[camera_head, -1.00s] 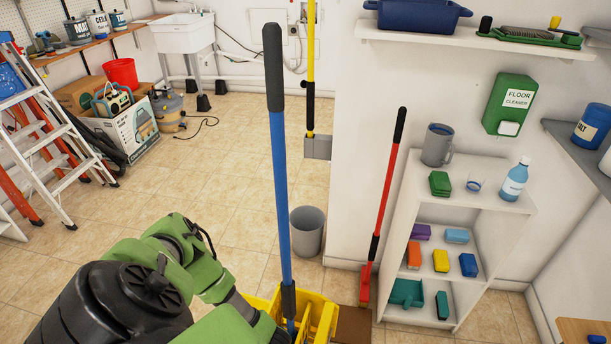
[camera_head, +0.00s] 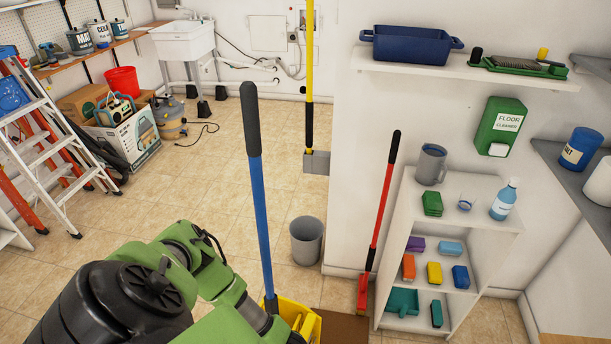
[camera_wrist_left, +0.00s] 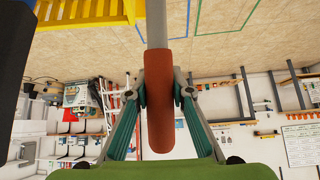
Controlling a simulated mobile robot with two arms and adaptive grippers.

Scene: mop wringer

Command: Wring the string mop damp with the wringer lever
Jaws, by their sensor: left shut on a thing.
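The string mop's blue handle (camera_head: 260,210) with a dark grey grip stands nearly upright in the head view, leaning slightly. Its lower end reaches the yellow wringer bucket (camera_head: 302,318) at the bottom edge; the mop's strings are hidden. In the left wrist view, my left gripper (camera_wrist_left: 158,85) is shut on the red-brown grip (camera_wrist_left: 158,110) of a grey bar, which looks like the wringer lever (camera_wrist_left: 156,25). Part of a yellow frame (camera_wrist_left: 85,12), likely the wringer, shows at the top. In the head view my left arm covers the lower left. My right gripper is not in view.
A grey bin (camera_head: 306,240) stands on the tiles behind the bucket. A red-handled tool (camera_head: 383,200) leans near a white shelf unit (camera_head: 400,215) at the right. A stepladder (camera_head: 45,140) and boxes stand at the left. The middle floor is clear.

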